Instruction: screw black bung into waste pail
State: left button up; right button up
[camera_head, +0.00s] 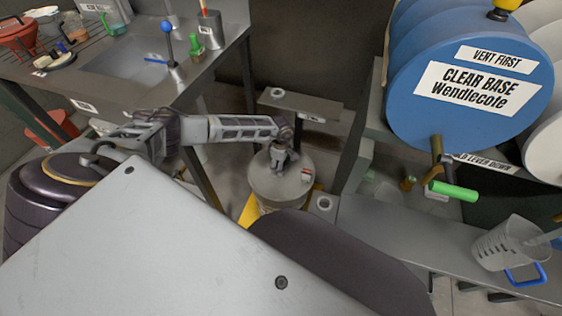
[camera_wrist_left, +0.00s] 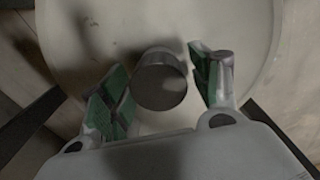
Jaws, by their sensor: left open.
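The waste pail (camera_head: 262,188), a pale grey drum with a round top, stands on the floor in the middle of the head view. Its pale top (camera_wrist_left: 235,22) fills much of the left wrist view. The black bung (camera_wrist_left: 161,82), a short dark cylinder, stands at the pail's top between my left fingers. Whether it is seated in the opening I cannot tell. My left gripper (camera_head: 281,161) points down over the pail top; in the wrist view its green-padded fingers are open, with gaps to the bung on both sides. In the head view the gripper hides the bung. My right gripper is not in view.
A yellow base (camera_head: 249,211) shows beneath the pail. A grey bench (camera_head: 380,215) is to its right, with a clear jug (camera_head: 508,243). A blue drum (camera_head: 462,112) with a green-handled tap hangs above. A sink counter (camera_head: 215,52) stands at the back left.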

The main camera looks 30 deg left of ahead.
pick_arm(q)
jog(key=n+p, duration=0.2)
jog(key=n, duration=0.4)
jog(key=shift+r+p, duration=0.1)
jog(key=shift+p, duration=0.2)
jog(key=shift+n+p, duration=1.4)
jog(key=shift+n, duration=1.6)
jog(key=shift+c, duration=0.5)
jog(key=c, duration=0.9)
jog(key=shift+m+b, duration=1.4)
jog(key=shift+m, duration=1.9)
jog(key=m+b, duration=0.1)
jog(key=m, duration=0.3)
jog(key=shift+b, duration=0.35)
jog(key=shift+m+b, duration=0.55)
jog(key=shift+m, duration=0.95)
jog(key=shift+w, duration=0.1)
